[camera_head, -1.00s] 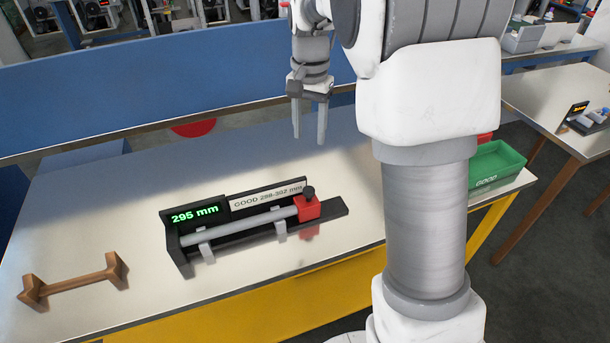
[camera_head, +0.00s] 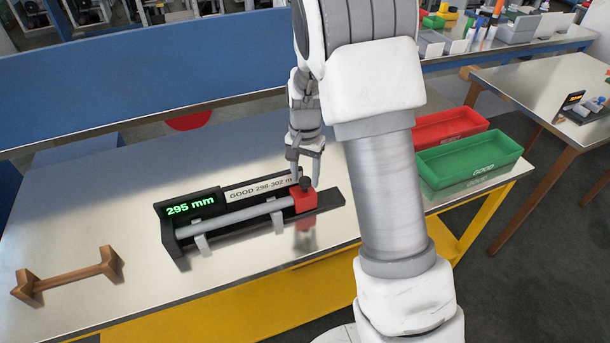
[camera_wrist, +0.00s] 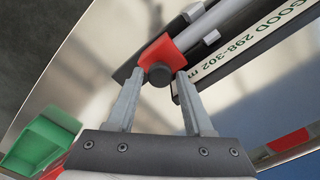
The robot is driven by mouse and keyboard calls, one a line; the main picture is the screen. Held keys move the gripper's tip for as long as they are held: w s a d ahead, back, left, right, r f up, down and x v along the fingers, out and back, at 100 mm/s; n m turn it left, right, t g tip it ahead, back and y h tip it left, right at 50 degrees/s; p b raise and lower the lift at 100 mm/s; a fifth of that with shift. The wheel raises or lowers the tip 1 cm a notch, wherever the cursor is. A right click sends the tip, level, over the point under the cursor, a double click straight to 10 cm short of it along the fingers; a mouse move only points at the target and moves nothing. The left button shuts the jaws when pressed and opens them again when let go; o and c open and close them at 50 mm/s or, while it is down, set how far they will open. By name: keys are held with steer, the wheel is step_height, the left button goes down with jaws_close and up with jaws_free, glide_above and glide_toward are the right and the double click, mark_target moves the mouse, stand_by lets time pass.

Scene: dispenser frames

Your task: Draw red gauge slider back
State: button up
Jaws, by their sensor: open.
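The gauge (camera_head: 178,243) is a black fixture lying on the table, with a green display reading 295 mm and a label reading GOOD 298-302 mm. A grey rod (camera_head: 240,215) rests in it on two light supports. The red slider (camera_head: 303,200) with a dark knob (camera_head: 305,184) stands at the rod's right end, seemingly touching it. My gripper (camera_head: 305,178) is open, pointing down over the slider. In the wrist view the open fingers (camera_wrist: 157,88) reach to either side of the knob (camera_wrist: 159,75), with the red slider (camera_wrist: 158,55) just beyond; contact cannot be told.
A wooden stand (camera_head: 70,277) is at the table's left front. A green bin (camera_head: 470,158) marked GOOD and a red bin (camera_head: 450,127) stand at the right end, behind my arm. A blue panel (camera_head: 150,75) runs along the back. The table between stand and gauge is clear.

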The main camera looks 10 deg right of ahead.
steer(key=shift+f, duration=0.1)
jaws_close()
stand_by(1.4)
